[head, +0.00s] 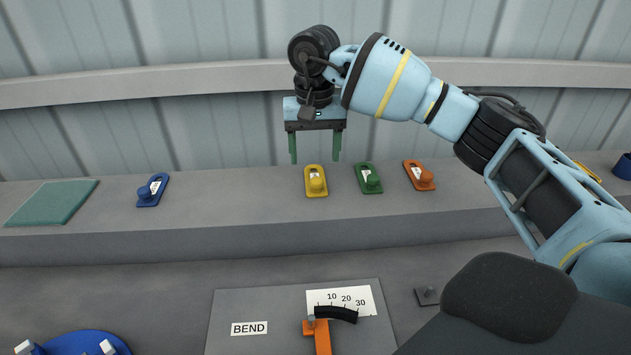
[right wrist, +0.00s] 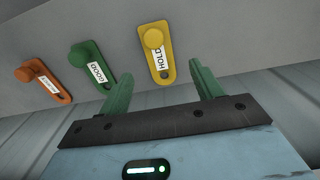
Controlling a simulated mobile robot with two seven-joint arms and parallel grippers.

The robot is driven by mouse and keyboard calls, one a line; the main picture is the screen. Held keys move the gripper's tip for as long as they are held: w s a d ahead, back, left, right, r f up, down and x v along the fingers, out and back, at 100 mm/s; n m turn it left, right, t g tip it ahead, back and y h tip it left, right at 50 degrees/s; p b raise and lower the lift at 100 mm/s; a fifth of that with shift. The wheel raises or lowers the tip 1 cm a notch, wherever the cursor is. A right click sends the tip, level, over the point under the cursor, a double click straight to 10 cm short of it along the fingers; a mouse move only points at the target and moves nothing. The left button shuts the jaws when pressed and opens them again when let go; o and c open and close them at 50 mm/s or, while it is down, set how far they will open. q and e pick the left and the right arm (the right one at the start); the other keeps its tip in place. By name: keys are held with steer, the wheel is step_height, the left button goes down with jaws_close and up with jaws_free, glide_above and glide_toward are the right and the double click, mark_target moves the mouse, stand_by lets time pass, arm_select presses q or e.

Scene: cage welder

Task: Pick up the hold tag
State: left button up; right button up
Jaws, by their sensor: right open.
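The hold tag is the yellow tag (head: 316,182) lying on the grey ledge in the head view, with a round yellow knob and a white label. In the right wrist view the yellow tag (right wrist: 158,52) reads HOLD and lies beyond the fingertips, between their lines. My right gripper (head: 314,160) is open and empty, pointing down above the ledge just over the tag, apart from it. Its two green fingers also show in the right wrist view (right wrist: 160,80). My left gripper is not in view.
A green tag (head: 369,179) and an orange tag (head: 419,177) lie right of the yellow one. A blue tag (head: 152,190) and a green mat (head: 52,203) lie to the left. A bend gauge panel (head: 250,300) is below. The ledge between blue and yellow tags is clear.

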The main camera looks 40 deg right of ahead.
mark_target(315, 169)
steer(key=shift+f, duration=2.55)
steer(key=shift+c, duration=0.3)
steer(key=c, duration=1)
